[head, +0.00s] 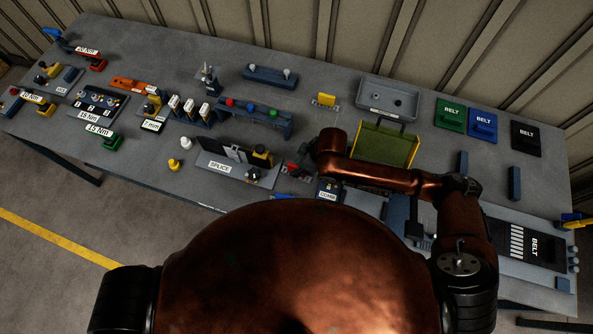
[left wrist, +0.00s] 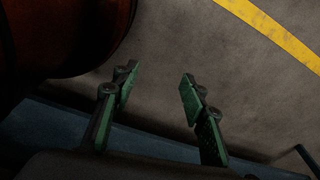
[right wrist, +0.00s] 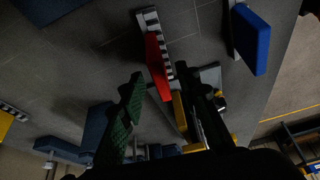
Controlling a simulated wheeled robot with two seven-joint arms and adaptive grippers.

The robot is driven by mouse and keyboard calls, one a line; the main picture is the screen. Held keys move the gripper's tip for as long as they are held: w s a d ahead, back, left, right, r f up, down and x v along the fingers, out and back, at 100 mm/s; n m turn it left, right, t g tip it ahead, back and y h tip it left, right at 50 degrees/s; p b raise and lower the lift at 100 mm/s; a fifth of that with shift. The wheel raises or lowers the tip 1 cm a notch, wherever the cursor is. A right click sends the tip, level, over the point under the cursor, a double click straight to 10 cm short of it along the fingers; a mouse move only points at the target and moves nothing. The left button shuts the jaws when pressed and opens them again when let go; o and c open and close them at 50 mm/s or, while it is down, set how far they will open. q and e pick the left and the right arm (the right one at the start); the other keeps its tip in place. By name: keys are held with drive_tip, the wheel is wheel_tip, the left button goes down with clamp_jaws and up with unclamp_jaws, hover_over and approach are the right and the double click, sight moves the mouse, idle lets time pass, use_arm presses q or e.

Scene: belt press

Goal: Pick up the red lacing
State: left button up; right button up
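The red lacing (right wrist: 155,62) shows in the right wrist view as a flat red bar beside a black-and-white striped strip on the grey table. In the head view it is the small red piece (head: 292,168) right of the splice station, partly hidden by my right gripper (head: 304,164). In the right wrist view, my right gripper (right wrist: 160,80) is open. Its fingertips are just short of the red bar and nothing is between them; any contact cannot be told. My left gripper (left wrist: 158,82) is open and empty over the floor, beside the blue table edge.
The SPLICE station (head: 219,168) stands left of my right gripper. A blue rack (head: 240,118) with coloured buttons lies behind it. A green-lined tray (head: 385,146) is behind my right forearm. A blue block (right wrist: 250,38) lies right of the lacing in the right wrist view.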

drive_tip(key=c, duration=0.3)
drive_tip(key=shift+c, duration=0.8)
drive_tip(key=c, duration=0.3)
use_arm(q)
drive_tip(key=shift+s+f, duration=0.1)
drive_tip(key=shift+s, duration=0.9)
use_arm(e)
clamp_jaws()
use_arm(q)
drive_tip(key=shift+w, duration=0.25)
use_arm(e)
drive_tip(key=shift+r, duration=0.1)
